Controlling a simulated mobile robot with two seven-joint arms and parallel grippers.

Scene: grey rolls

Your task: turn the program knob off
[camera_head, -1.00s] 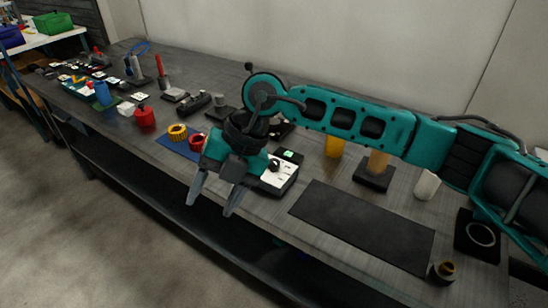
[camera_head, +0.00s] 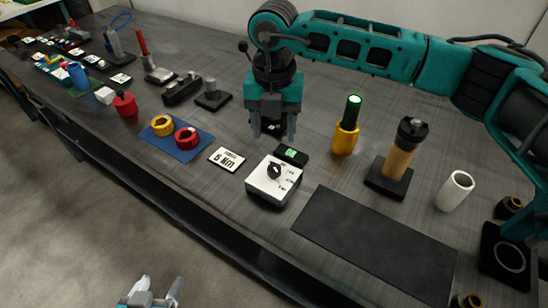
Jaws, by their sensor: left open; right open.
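The program knob (camera_head: 274,171) is a small black dial on top of a white box (camera_head: 263,188) near the front edge of the bench. Printed marks surround the knob, too small to read. A small black display (camera_head: 291,154) with green lit text stands just behind the box. My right gripper (camera_head: 273,133) is open and empty, pointing down, behind the box and apart from the knob. My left gripper (camera_head: 158,287) is open and empty at the bottom edge, in front of the bench; only its fingers and part of its body show.
A white "6 Nm" label card (camera_head: 227,158) lies left of the box. A blue mat (camera_head: 183,153) holds a yellow and a red ring. A dark flat mat (camera_head: 375,245) lies at front right.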

